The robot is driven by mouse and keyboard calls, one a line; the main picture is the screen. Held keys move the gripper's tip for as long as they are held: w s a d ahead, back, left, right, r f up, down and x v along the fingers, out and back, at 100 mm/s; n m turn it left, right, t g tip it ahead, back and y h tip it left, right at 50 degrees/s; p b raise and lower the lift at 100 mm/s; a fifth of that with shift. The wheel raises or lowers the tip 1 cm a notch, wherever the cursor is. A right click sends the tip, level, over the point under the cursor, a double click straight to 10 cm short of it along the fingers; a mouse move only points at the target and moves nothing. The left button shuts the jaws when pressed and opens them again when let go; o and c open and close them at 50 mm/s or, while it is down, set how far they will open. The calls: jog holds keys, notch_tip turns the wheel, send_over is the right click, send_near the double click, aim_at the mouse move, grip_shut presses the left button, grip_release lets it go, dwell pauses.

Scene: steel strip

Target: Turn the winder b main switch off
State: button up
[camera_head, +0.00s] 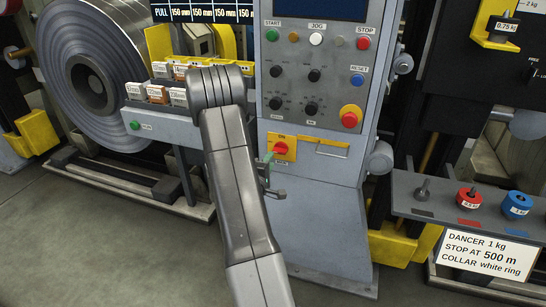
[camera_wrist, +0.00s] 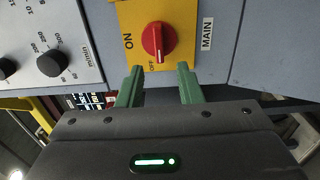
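The main switch is a red rotary knob (camera_wrist: 158,42) on a yellow plate (camera_wrist: 128,20) marked ON and OFF, with a MAIN label beside it. The knob's bar with a pale line runs up and down in the wrist view, its lower end near the OFF lettering. In the head view the red knob (camera_head: 281,148) sits low on the grey cabinet. My gripper (camera_wrist: 160,84) is open, its two green fingers apart and empty, just short of the knob and roughly astride its line. In the head view the gripper (camera_head: 268,158) is mostly hidden behind my arm.
The control panel (camera_head: 330,75) above carries several buttons, black knobs and a red emergency stop (camera_head: 350,116). A steel coil (camera_head: 95,75) stands left, a weight shelf (camera_head: 450,197) right. The floor at front left is clear.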

aim_at(280, 150)
jog(key=v, duration=0.8)
jog(key=shift+s, duration=0.3)
jog(key=shift+w, duration=0.1)
jog(key=x, duration=1.3)
jog(key=shift+w, duration=0.3)
